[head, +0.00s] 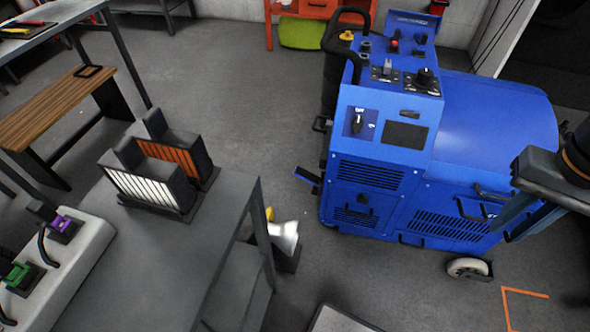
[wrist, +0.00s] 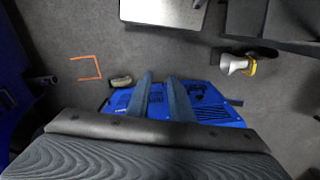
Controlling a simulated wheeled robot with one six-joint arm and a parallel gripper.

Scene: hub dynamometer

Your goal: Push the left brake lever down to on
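The blue dynamometer cabinet (head: 380,180) stands on the floor at centre right in the head view. It also shows upside down beyond my fingers in the wrist view (wrist: 212,112). A blue lever-like piece (head: 307,177) sticks out low from its left side, and a dark handle (head: 468,209) is on its lower front. I cannot tell which part is the left brake lever, or whether it is up or down. My gripper (head: 508,238) hangs at the right, in front of the cabinet's right part. Its two fingers (wrist: 160,76) are apart with nothing between them.
A grey table (head: 150,265) with a white-slatted box (head: 140,185) stands at the left. A silver lamp-like object (head: 285,238) lies between table and cabinet. A caster wheel (head: 467,268) and orange floor mark (head: 525,293) are at the lower right.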

